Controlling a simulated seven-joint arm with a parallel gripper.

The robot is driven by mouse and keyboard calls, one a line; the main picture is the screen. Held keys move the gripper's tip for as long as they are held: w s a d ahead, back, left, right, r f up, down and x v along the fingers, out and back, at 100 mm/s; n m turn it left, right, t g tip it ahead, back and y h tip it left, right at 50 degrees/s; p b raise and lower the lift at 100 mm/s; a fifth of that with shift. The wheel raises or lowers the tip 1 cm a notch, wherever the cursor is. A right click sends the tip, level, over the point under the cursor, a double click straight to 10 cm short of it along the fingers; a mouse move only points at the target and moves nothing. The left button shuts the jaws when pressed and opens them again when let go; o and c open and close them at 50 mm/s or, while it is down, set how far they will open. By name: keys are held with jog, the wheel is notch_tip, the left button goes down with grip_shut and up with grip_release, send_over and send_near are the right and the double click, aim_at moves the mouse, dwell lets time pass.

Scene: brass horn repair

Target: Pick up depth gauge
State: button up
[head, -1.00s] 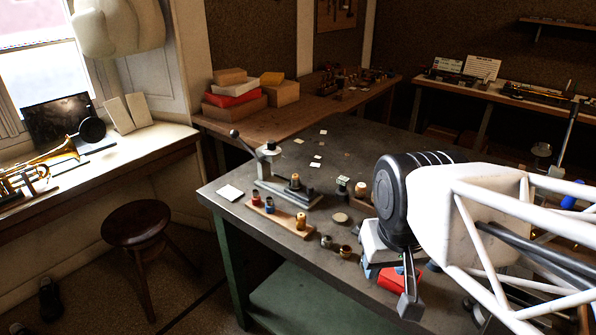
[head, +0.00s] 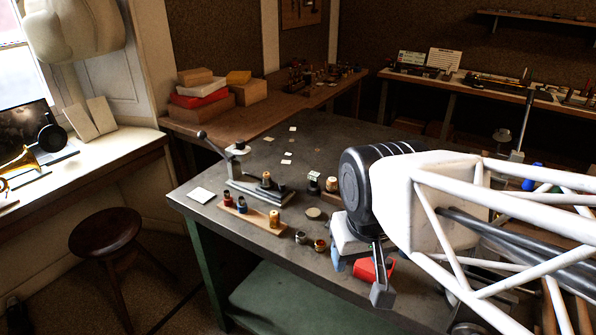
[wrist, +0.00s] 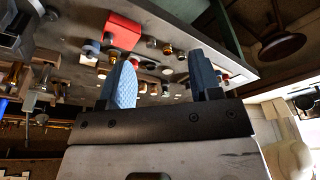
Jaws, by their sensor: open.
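I cannot pick out the depth gauge for certain in either view; several small tools and parts are too small or dark to name. My gripper (head: 362,276) is open and empty at the near edge of the dark workbench (head: 350,148), beside a red block (head: 374,270). In the wrist view the two blue-padded fingers of my gripper (wrist: 162,78) stand wide apart, with the bench top and its small parts beyond them. The red block (wrist: 122,32) shows there near the left finger. My arm hides part of the bench on the right in the head view.
A lever tool on a metal base (head: 258,187) stands on the bench near a wooden strip with small parts (head: 250,214). Small cylinders (head: 319,245) lie by the front edge. A white card (head: 201,196) is at the left corner. A stool (head: 106,232) stands left.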

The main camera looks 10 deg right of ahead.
jog(key=m+g, duration=0.2)
jog(key=m, duration=1.1)
send_over(314, 174)
jog(key=s+a, duration=0.2)
jog(key=s, duration=0.9)
notch_tip(314, 174, down, 4)
jog(key=w+f+m, duration=0.1)
jog(key=w+f, duration=0.1)
jog(key=w, duration=0.1)
jog(key=w+d+f+m, duration=0.1)
jog(key=w+f+m, duration=0.1)
jog(key=w+f, duration=0.1)
jog(key=w+d+f+m, duration=0.1)
jog(key=w+f, duration=0.1)
jog(key=w, duration=0.2)
jog(key=shift+w+f+m+g, duration=0.3)
jog(key=shift+w+f, duration=0.25)
jog(key=shift+f, duration=0.1)
